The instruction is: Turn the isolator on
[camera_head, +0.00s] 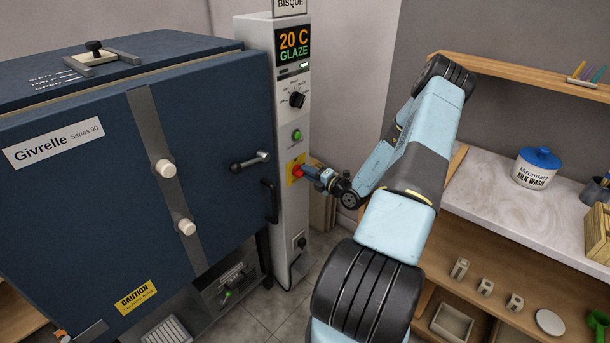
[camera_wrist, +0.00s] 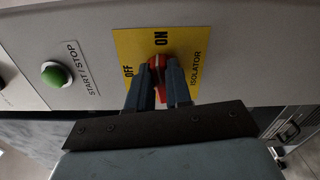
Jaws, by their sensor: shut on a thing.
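The isolator is a red rotary knob (camera_wrist: 157,62) on a yellow plate (camera_wrist: 192,42) marked OFF, ON and ISOLATOR. In the head view the red knob (camera_head: 297,171) sits on the front of the grey control column (camera_head: 291,219), below a green button. My gripper (camera_wrist: 158,80) is shut on the red knob, with one finger on each side of it. In the head view my gripper (camera_head: 312,174) reaches the knob from the right. The fingers hide part of the knob, and I cannot tell its exact pointing direction.
A green START/STOP button (camera_wrist: 54,75) is beside the plate. The blue kiln (camera_head: 90,190) stands left of the column, with a door handle (camera_head: 250,161) near my gripper. A display (camera_head: 293,46) reads 20 C GLAZE. A shelf unit with a kiln wash tub (camera_head: 536,170) is at right.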

